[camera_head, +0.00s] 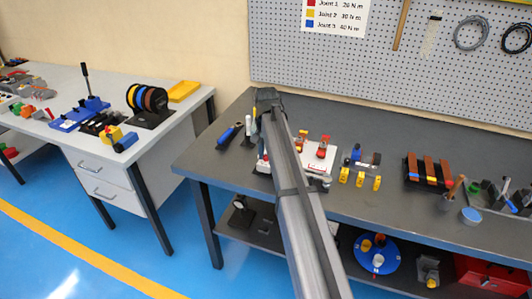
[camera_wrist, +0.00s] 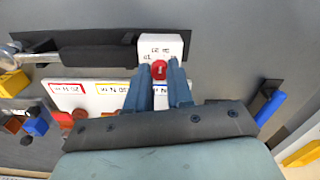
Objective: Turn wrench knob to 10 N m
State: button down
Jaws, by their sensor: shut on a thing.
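The knob (camera_wrist: 159,70) is red with a small white mark. It sits on a white block (camera_wrist: 174,42) with dark printed numbers, too small and upside down to read surely. My gripper (camera_wrist: 160,76) has its two blue-grey fingers closed on the knob's sides in the wrist view. The wrench's dark body (camera_wrist: 100,52) runs left from the block to a metal head (camera_wrist: 12,54).
A white board (camera_wrist: 105,88) with coloured labels lies beside the wrench. Yellow blocks (camera_head: 359,178) stand to its right on the grey bench (camera_head: 400,215). A blue-handled tool (camera_head: 228,133) lies to the left. A poster (camera_head: 335,14) hangs on the pegboard.

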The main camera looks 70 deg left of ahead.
aim_at(266, 156)
jog(key=n, duration=1.2)
jog(key=shift+n, duration=0.3)
dwell(0.4)
jog(key=c, duration=1)
grip_release()
notch_tip(266, 156, up, 14)
jog(key=shift+f, duration=0.1)
